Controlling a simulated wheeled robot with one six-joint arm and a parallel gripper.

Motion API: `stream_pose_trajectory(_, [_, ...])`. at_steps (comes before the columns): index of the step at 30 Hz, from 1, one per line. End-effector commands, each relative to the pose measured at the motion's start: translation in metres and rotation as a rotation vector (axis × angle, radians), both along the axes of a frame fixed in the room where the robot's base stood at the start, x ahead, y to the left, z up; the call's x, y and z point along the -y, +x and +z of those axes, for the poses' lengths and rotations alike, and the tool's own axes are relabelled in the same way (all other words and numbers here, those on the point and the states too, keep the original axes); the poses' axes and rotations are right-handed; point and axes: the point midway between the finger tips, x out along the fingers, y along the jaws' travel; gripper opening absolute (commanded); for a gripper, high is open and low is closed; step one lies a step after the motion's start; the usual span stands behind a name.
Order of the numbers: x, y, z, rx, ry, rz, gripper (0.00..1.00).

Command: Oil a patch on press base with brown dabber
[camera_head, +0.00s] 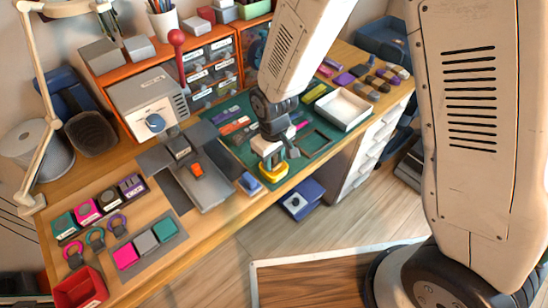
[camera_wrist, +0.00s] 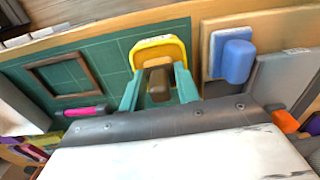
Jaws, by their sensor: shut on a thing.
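The brown dabber (camera_wrist: 160,84) shows in the wrist view between the two teal fingers of my gripper (camera_wrist: 160,90), which is shut on it. A yellow dish (camera_wrist: 146,48) lies just beyond the dabber on the green mat. It also shows in the head view (camera_head: 274,173), directly below my gripper (camera_head: 268,150). I cannot tell whether the dabber touches the dish. The grey press base (camera_head: 208,190) with an orange piece (camera_head: 197,169) on it stands left of my gripper in the head view. In the wrist view its grey edge (camera_wrist: 283,75) is at the right.
The green mat (camera_head: 235,150) carries several coloured strips and a dark frame (camera_head: 316,143). A white tray (camera_head: 343,108) is right of my gripper. The table's front edge is close.

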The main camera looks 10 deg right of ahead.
Motion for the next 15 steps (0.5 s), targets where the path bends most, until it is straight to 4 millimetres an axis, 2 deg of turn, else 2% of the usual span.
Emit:
stream_pose_trajectory(10, [0.000,0.000,0.000,-0.001,-0.001,0.000,0.14])
stream_pose_trajectory(15, [0.000,0.000,0.012,0.001,0.001,0.000,0.14])
